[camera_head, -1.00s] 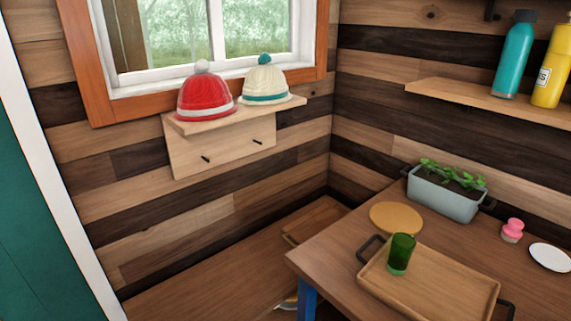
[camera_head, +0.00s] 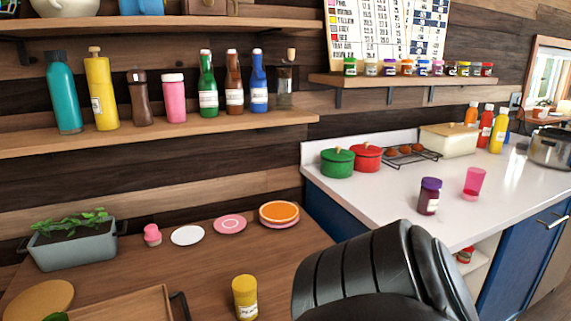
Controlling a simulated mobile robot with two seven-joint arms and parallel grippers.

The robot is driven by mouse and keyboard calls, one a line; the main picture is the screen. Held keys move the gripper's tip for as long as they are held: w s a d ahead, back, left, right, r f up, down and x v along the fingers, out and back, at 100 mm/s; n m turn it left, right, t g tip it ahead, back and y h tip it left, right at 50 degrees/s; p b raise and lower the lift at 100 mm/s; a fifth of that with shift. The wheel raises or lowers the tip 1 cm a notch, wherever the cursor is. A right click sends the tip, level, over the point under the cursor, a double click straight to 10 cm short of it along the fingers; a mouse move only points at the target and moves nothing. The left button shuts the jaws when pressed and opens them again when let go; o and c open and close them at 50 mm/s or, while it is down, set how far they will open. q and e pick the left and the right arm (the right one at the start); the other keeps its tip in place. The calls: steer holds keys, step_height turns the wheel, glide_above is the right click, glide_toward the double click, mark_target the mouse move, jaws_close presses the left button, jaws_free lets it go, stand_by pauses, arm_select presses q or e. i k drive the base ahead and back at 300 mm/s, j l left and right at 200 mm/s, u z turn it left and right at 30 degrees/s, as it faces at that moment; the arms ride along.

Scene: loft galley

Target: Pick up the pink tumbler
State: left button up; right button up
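The pink tumbler (camera_head: 473,184) stands upright on the white counter (camera_head: 392,198), right of centre in the head view. It is translucent pink and wider at the top. A purple jar (camera_head: 429,196) with a label stands to its left, a short gap away. A black rounded part of my own arm fills the lower middle of the view, in front of the counter's near edge. Neither of my grippers' fingers shows.
A green pot (camera_head: 337,162), a red pot (camera_head: 366,157) and a cooling rack (camera_head: 411,155) with brown items stand behind the tumbler. A yellow jar (camera_head: 245,297) stands on the wooden table.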

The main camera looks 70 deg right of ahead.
mark_target(475, 177)
steer(key=z, duration=3.5)
steer(key=i+l+u, duration=0.1)
steer(key=u, duration=0.25)
steer(key=l+u, duration=0.1)
steer(key=u, duration=0.3)
steer(key=i+l+u, duration=0.1)
steer(key=u, duration=0.25)
steer(key=l+u, duration=0.25)
steer(key=l, duration=0.2)
steer(key=l+u, duration=0.3)
steer(key=l, duration=0.2)
steer(key=l+u, duration=0.15)
steer(key=l, duration=0.75)
